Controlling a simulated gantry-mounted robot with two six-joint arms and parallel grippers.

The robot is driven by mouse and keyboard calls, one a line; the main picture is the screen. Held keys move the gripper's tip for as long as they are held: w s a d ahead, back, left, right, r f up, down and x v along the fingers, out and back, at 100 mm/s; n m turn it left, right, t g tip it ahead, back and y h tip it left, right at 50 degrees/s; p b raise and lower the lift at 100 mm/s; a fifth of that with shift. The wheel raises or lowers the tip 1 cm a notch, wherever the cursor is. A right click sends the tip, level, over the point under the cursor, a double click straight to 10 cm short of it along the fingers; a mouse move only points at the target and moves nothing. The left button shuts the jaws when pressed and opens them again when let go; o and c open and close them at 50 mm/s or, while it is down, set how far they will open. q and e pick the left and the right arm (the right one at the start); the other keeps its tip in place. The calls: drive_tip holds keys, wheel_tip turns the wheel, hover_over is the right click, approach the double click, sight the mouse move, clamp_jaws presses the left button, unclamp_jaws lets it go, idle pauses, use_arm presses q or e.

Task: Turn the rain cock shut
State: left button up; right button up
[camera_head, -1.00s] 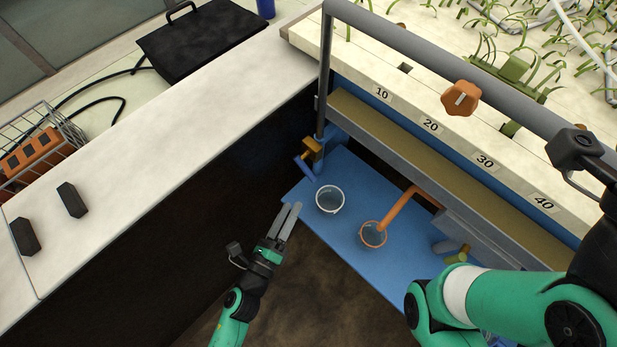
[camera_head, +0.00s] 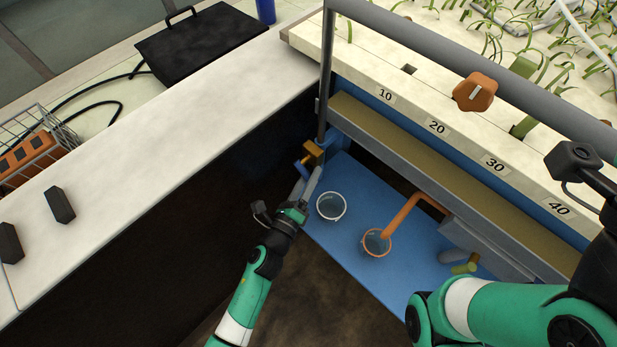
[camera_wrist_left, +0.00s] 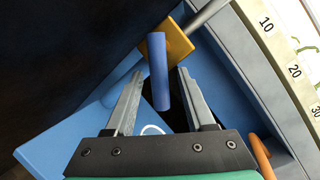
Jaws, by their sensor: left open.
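A cock with a brass-coloured block (camera_head: 313,152) and a blue lever sits at the left end of the blue shelf, under the bench edge. In the left wrist view the blue lever (camera_wrist_left: 159,72) stands between my finger tips, with the brass block (camera_wrist_left: 180,42) behind it. My left gripper (camera_head: 309,181) is open around the lever. I cannot tell whether either finger touches it. In the head view the fingers partly hide the lever.
An orange knob (camera_head: 475,92) is by the grey rail. A yellow-green fitting (camera_head: 464,268) lies farther right.

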use_arm(q)
clamp_jaws()
idle(1.3)
